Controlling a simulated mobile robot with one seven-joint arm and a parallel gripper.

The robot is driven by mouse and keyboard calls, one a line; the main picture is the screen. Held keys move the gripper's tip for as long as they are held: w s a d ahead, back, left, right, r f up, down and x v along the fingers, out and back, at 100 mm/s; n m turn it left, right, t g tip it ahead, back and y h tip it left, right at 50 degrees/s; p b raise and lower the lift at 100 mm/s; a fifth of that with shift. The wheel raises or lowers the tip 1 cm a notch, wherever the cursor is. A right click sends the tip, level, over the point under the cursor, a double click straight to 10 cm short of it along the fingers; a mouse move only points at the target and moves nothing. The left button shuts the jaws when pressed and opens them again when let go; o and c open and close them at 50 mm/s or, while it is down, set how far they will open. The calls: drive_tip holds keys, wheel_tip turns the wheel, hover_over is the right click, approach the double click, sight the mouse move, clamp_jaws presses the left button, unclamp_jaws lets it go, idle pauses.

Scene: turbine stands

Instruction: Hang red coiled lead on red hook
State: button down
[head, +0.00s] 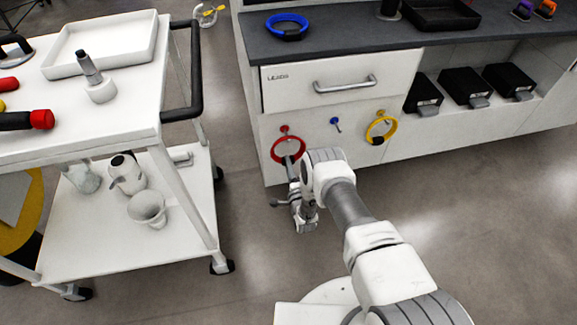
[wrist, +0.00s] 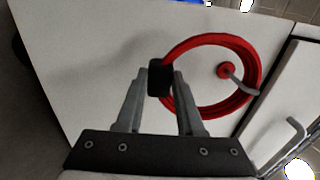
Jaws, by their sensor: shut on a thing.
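The red coiled lead (head: 274,153) is upright against the white cabinet front below the drawer. It also shows in the wrist view (wrist: 215,38) as a red ring with a black band (wrist: 160,77). My gripper (wrist: 162,84) is shut on that black band, at the coil's side opposite the drawer; it also shows in the head view (head: 292,176). The red hook (wrist: 224,70) has a red disc and a pale peg, seen inside the ring. The peg's tip overlaps the ring's drawer-side rim. In the head view the hook (head: 284,128) is at the coil's top. Contact is unclear.
A blue hook (head: 335,121) is empty to the right, and a yellow coiled lead (head: 393,130) hangs beyond it. The drawer handle (head: 345,85) juts out above. A blue coil (head: 287,24) lies on the counter. A white cart (head: 150,148) stands left, with floor between.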

drive_tip(key=shift+w, duration=0.15)
drive_tip(key=shift+c, duration=2.2)
unclamp_jaws()
drive_tip(key=shift+o, duration=0.8)
